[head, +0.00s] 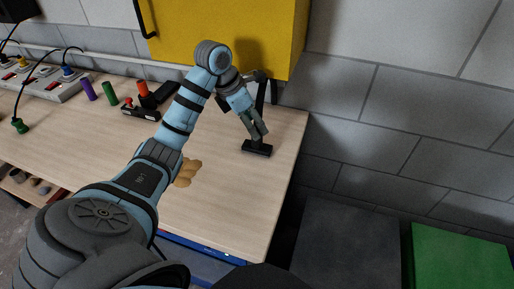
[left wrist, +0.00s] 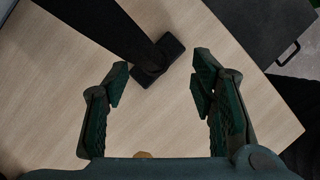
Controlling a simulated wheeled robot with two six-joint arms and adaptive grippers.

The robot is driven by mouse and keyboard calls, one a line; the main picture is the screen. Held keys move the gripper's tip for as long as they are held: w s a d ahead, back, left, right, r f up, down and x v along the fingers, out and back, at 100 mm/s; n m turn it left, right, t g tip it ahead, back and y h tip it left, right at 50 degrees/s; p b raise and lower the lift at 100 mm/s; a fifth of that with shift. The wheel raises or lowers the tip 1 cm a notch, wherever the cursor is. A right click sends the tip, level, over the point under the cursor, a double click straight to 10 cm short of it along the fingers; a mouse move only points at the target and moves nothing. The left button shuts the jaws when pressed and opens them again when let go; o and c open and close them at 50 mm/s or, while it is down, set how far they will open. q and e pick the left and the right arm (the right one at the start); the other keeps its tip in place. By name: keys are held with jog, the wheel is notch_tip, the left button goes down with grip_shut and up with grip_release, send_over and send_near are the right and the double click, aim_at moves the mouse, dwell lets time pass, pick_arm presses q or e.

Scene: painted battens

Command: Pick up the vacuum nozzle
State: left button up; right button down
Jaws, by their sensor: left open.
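The vacuum nozzle (head: 258,149) is black, with a flat rectangular foot on the wooden table near its right end and a tube rising behind my gripper. In the left wrist view its dark tube (left wrist: 112,30) runs in from the upper left to the foot, just beyond my fingertips. My left gripper (head: 260,129) is open, pointing down over the foot and partly covering the nozzle. My right gripper is not in view.
A yellow cabinet (head: 222,30) hangs low behind my left arm. A tan lumpy object (head: 188,172) lies partly hidden by the arm. A red and black tool (head: 143,104), purple (head: 89,90) and green (head: 110,94) cylinders and a socket strip (head: 38,84) stand left. The table ends just right of the nozzle.

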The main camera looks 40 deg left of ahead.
pick_arm(q)
jog(key=x, duration=0.5)
jog(key=shift+s+a+f, duration=0.15)
jog(key=shift+a+f, duration=0.1)
jog(key=shift+f, duration=0.2)
jog(key=shift+w+f, duration=0.2)
grip_shut()
